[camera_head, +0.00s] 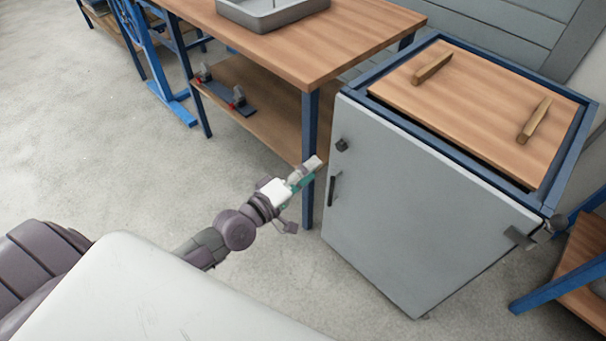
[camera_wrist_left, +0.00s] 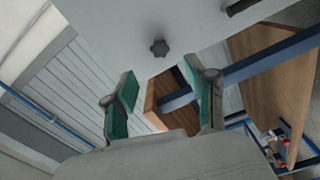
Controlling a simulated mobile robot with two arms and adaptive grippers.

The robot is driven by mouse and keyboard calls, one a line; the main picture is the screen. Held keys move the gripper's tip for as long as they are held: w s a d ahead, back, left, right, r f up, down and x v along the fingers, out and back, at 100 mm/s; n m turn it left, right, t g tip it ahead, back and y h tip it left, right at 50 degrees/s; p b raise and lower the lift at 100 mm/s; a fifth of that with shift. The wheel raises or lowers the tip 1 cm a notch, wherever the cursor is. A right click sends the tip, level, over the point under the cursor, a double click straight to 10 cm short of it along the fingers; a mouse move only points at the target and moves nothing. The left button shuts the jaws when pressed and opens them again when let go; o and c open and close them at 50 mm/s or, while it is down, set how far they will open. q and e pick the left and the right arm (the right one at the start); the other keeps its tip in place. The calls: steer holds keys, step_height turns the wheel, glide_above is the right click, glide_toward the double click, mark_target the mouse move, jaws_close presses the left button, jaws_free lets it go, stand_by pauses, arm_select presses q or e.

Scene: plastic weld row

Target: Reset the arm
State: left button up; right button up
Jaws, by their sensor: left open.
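My left arm reaches in from the left in the head view, and its gripper (camera_head: 306,173) is in front of the table leg, left of the grey cabinet door. In the left wrist view the left gripper (camera_wrist_left: 165,105) has its two green-padded fingers apart with nothing between them. The grey cabinet door (camera_head: 415,215) looks shut, with a dark knob (camera_head: 342,145) and a dark handle (camera_head: 331,190). The knob also shows beyond the fingers in the left wrist view (camera_wrist_left: 159,47). My right gripper is not in view.
A wooden workbench (camera_head: 300,50) with blue legs stands at the back and carries a grey tray (camera_head: 270,12). Its lower shelf (camera_head: 265,120) holds a clamp fixture (camera_head: 230,95). The cabinet has a wooden top (camera_head: 480,105) with two wooden handles. The concrete floor at left is clear.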

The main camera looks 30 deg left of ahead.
arm_select(q)
steer(key=shift+v, duration=0.95)
steer(key=s+d+f+m+g+y, duration=0.15)
steer(key=s+f+m+g, duration=0.25)
steer(key=f, duration=0.5)
steer(key=s+d+f+m+g+y, duration=0.15)
steer(key=s+f+m+g, duration=0.3)
steer(key=f, duration=0.45)
steer(key=s+a+f+m+g+y+p, duration=0.1)
steer(key=s+f+m+g+y+p, duration=0.15)
steer(key=s+f+p, duration=0.4)
steer(key=s+a+f+m+g+y+p, duration=0.1)
steer(key=s+a+f+m+g+p, duration=0.2)
steer(key=s+f, duration=0.65)
steer(key=s+a+r+g+p, duration=0.1)
steer(key=s+g+p, duration=0.1)
steer(key=s+p, duration=0.6)
steer(key=s, duration=0.7)
steer(key=shift+a+r, duration=0.15)
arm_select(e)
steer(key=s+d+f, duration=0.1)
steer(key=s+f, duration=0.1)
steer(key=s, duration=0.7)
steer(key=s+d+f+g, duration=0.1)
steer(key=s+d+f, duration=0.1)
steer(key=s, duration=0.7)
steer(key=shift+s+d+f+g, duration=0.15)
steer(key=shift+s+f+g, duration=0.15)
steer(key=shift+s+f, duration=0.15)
